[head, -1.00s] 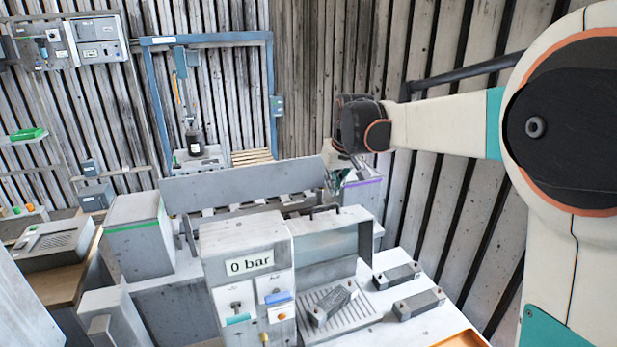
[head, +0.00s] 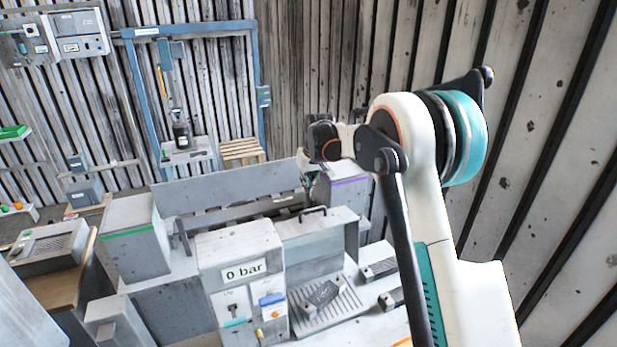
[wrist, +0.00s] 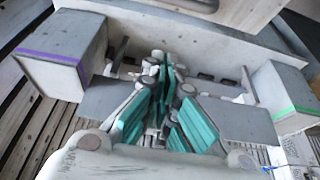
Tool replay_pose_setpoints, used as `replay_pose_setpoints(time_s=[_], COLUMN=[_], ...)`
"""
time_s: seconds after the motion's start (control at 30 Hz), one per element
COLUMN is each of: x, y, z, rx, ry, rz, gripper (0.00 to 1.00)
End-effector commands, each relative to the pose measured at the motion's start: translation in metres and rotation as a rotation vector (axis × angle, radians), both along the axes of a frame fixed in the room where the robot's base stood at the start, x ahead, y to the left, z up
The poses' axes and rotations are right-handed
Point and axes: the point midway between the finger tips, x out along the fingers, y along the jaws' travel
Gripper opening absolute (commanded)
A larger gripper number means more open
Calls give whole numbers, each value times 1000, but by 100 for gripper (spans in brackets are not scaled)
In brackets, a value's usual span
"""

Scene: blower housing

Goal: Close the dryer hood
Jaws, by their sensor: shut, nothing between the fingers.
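The dryer appears to be the long grey machine between the green-striped box (head: 135,245) and the purple-striped box (head: 345,195). Its hood looks to be the long grey panel (head: 215,190), raised along the back edge. My gripper (wrist: 163,72) is shut and empty, seemingly on the far side of the panel. In the head view, my gripper (head: 306,165) is near the panel's right end, its fingers partly hidden. Contact cannot be told.
The 0 bar unit (head: 240,275) stands in front, beside a handled grey cover (head: 315,225). A blue frame (head: 200,30) and a pallet (head: 242,150) are at the back. A wooden wall (head: 540,150) bounds the right.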

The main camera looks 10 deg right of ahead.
Motion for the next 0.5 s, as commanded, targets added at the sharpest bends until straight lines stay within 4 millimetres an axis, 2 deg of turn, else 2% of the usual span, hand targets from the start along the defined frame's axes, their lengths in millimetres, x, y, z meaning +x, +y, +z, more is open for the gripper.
replay_pose_setpoints(time_s=[0.33,0.5], x=[18,-6], y=[4,-1], z=[-49,-46], rx=[0,0], ry=[0,0], rz=[0,0], gripper=[0,0])
